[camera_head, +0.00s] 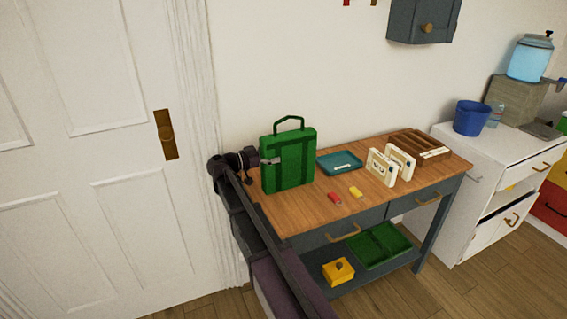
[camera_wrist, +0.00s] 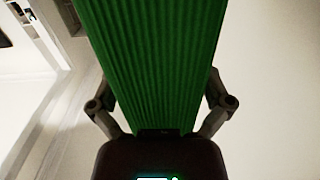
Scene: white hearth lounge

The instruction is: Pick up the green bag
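The green bag (camera_head: 288,160) is box-shaped, with dark green straps and a handle on top. It stands upright at the left end of the wooden table (camera_head: 310,215). My gripper (camera_head: 268,161) is at the bag's left side in the head view, with one finger over its front face. In the wrist view the bag's ribbed green side (camera_wrist: 152,60) fills the middle, between the two fingers. The fingertips are hidden by the bag there. Whether they press on it or only stand around it, I cannot tell.
A teal tray (camera_head: 339,163), red and yellow small blocks, white cassette-like items (camera_head: 382,167) and a wooden organiser (camera_head: 420,146) share the tabletop. A green bin (camera_head: 378,246) and yellow box (camera_head: 338,271) sit on the lower shelf. A white door (camera_head: 100,150) is at left.

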